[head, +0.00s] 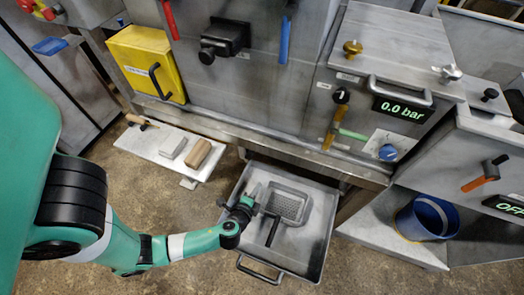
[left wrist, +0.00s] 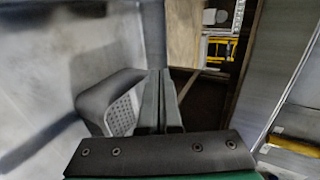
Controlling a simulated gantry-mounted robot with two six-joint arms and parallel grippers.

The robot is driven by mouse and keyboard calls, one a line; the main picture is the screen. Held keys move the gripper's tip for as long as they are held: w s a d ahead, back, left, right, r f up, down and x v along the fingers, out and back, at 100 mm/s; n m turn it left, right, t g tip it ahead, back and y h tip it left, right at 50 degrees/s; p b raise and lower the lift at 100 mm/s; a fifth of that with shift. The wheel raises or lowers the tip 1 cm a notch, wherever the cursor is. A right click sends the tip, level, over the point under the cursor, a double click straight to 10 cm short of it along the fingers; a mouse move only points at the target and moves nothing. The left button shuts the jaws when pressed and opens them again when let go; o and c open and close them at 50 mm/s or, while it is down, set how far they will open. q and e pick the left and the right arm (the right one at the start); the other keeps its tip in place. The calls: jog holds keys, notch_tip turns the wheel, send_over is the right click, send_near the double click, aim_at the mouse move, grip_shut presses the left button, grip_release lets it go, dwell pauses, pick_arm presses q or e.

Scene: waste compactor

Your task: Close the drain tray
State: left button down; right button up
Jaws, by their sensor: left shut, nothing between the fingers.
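The drain tray (head: 318,228) is a grey metal drawer under the machine. It is pulled out toward me, with a dark bar handle (head: 259,271) on its front. A perforated scoop (head: 286,205) with a dark handle lies inside it; its dark rim and holes also show in the left wrist view (left wrist: 122,112). My left gripper (head: 256,192) is over the left side of the tray, beside the scoop. Its fingers (left wrist: 160,100) are together and empty in the left wrist view. Whether they touch the tray wall or scoop I cannot tell. My right gripper is not in view.
A low white shelf (head: 145,148) with small blocks stands left of the tray. A blue bucket (head: 427,218) sits on a shelf at right. The machine front (head: 250,85) with handles and a 0.0 bar display rises behind. Floor is clear in front of the tray.

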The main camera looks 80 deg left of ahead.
pick_arm(q)
jog(key=s, duration=0.3)
jog(key=b, duration=0.4)
send_near(267, 166)
jog(key=f, duration=0.2)
jog(key=w+f, duration=0.1)
jog(key=shift+a, duration=0.4)
jog(key=w+a, duration=0.2)
jog(key=a, duration=0.1)
jog(key=shift+b, duration=0.4)
jog(key=shift+w+a+r, duration=0.15)
jog(key=shift+w+a, duration=0.15)
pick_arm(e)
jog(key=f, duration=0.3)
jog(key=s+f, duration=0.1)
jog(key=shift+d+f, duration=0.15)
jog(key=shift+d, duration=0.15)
